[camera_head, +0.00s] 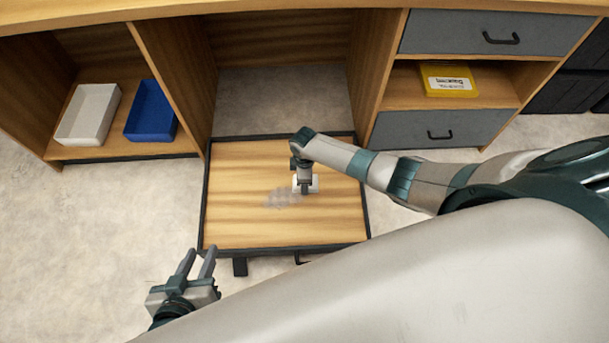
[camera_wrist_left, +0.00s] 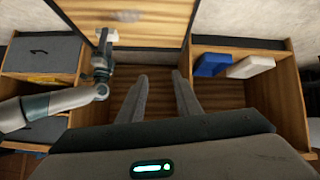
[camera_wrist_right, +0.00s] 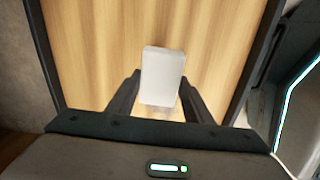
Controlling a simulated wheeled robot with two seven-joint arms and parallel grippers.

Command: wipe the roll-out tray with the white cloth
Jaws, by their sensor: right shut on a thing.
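The roll-out tray (camera_head: 240,220) is a wooden panel with a dark rim, pulled out from under the bench. A grey smudge (camera_head: 278,198) lies near its middle. My right gripper (camera_head: 305,188) is over the tray, just right of the smudge, pointing down. It is shut on the white cloth (camera_wrist_right: 162,75), a small white block between the fingers in the right wrist view. Whether the cloth touches the tray I cannot tell. The cloth also shows in the head view (camera_head: 314,186). My left gripper (camera_head: 197,262) is open and empty, off the tray's front left corner.
A white bin (camera_head: 88,115) and a blue bin (camera_head: 151,112) stand on the left shelf. A yellow box (camera_head: 448,82) lies on the right shelf between grey drawers (camera_head: 440,130). The bench divider (camera_head: 175,70) stands left of the tray bay. The floor left is clear.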

